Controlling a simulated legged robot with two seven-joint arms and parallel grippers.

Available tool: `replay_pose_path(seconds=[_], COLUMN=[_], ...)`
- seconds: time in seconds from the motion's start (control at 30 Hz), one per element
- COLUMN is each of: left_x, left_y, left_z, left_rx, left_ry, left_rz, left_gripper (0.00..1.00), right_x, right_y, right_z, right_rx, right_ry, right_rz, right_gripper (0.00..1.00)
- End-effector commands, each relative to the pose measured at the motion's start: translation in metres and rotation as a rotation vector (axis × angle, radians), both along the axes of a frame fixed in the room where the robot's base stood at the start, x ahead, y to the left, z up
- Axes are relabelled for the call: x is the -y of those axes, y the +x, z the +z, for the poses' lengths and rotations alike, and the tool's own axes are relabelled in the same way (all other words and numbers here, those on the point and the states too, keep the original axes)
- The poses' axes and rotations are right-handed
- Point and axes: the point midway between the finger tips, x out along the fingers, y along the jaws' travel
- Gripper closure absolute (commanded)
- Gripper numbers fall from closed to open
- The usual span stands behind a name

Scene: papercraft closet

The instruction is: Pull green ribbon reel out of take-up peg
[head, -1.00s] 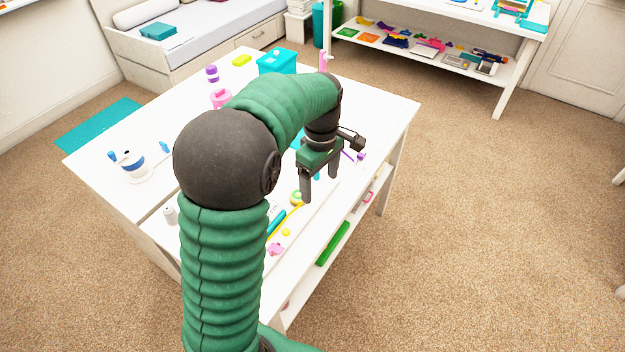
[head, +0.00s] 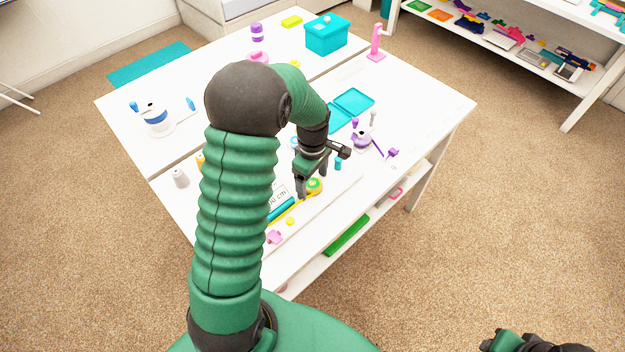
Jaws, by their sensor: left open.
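My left gripper (head: 313,180) is open and empty, pointing down above the near part of the white table (head: 425,95). A small green and yellow round thing (head: 315,187) lies just beyond its fingers, at the end of a yellow strip; I cannot tell whether it is a ribbon reel. A white stand with a blue-banded reel (head: 155,118) is at the left of the table, and a purple winder (head: 362,140) is right of the gripper. I cannot make out a green reel on a peg; my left arm hides part of the table. My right gripper (head: 497,342) is partly cut off at the bottom right.
A teal box (head: 326,35) and a pink stand (head: 376,45) are at the back. An open teal case (head: 352,102) lies behind the gripper. Grey (head: 180,178) and pink (head: 274,237) small items are near the front. A lower shelf holds a green bar (head: 347,235).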

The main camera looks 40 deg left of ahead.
Motion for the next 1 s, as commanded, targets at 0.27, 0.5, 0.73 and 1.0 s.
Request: replay_pose_path(seconds=[0.27, 0.5, 0.73, 1.0], left_x=[-0.0001, -0.0001, -0.0002, -0.0003], left_y=[-0.0007, -0.0003, -0.0003, -0.0004], left_z=[0.0008, 0.0005, 0.0006, 0.0006], left_rx=[0.001, 0.0, 0.001, 0.0], left_ry=[0.0, 0.0, 0.0, 0.0], left_rz=[0.0, 0.0, 0.0, 0.0], left_gripper=[0.32, 0.63, 0.56, 0.87], right_x=[0.0, 0.0, 0.0, 0.0], right_y=[0.0001, 0.0001, 0.0001, 0.0001], right_z=[0.0002, 0.0002, 0.0001, 0.0001], right_rx=[0.0, 0.0, 0.0, 0.0], right_ry=[0.0, 0.0, 0.0, 0.0], right_rz=[0.0, 0.0, 0.0, 0.0], right_gripper=[0.64, 0.64, 0.64, 0.64])
